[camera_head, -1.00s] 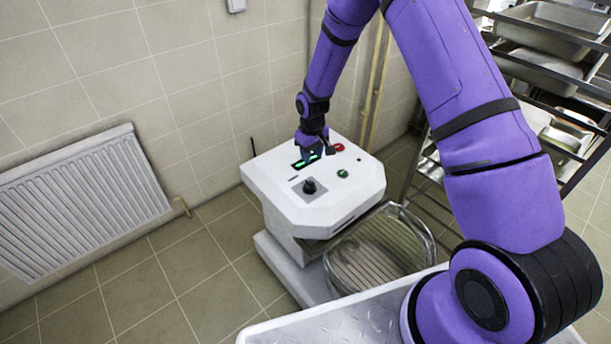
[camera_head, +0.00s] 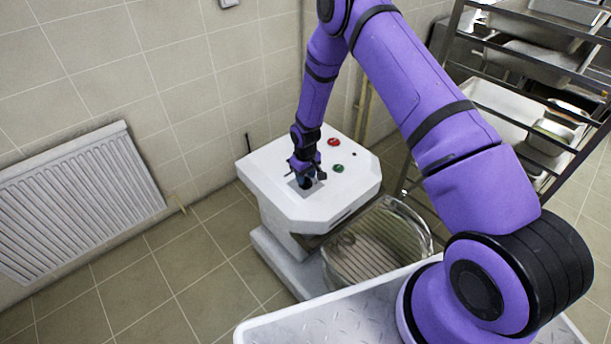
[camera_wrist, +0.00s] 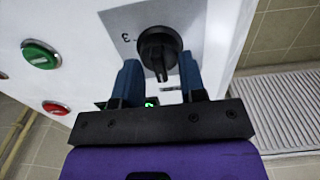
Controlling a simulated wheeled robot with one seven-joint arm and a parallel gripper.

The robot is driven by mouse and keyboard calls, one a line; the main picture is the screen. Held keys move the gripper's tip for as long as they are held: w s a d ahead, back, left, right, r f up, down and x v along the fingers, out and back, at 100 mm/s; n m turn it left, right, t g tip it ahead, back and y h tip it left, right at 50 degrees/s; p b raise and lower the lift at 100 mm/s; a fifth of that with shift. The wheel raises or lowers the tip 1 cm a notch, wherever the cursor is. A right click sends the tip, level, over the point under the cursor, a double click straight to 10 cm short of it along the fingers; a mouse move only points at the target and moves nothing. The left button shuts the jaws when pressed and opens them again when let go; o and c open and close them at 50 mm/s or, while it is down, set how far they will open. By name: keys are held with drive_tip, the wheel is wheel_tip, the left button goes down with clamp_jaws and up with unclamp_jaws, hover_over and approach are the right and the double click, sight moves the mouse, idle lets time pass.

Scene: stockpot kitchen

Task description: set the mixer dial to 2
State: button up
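The white mixer (camera_head: 265,170) stands against the tiled wall. Its black dial (camera_wrist: 158,50) sits on a grey plate on the top face; the wrist view shows a "3" printed beside it, and other marks are hidden or unreadable. My gripper (camera_wrist: 158,82) is open, with one blue fingertip on each side of the dial's lower part, and I cannot tell whether they touch it. In the head view my gripper (camera_head: 308,178) is over the dial and mostly hides it. A green digit on the display, partly covered by my gripper, is too small to read.
A green button (camera_wrist: 40,54) and a red button (camera_wrist: 55,107) are on the mixer top beside the dial. A clear bowl (camera_head: 378,240) is below the mixer head. A radiator (camera_head: 80,200) is on the left wall and a tray rack (camera_head: 520,95) is at right.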

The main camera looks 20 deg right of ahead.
drive_tip(key=shift+f, duration=0.1)
drive_tip(key=shift+c, duration=0.5)
clamp_jaws()
drive_tip(key=shift+m, duration=0.4)
drive_tip(key=m, duration=1.1)
idle(0.3)
drive_tip(key=shift+o, duration=0.5)
unclamp_jaws()
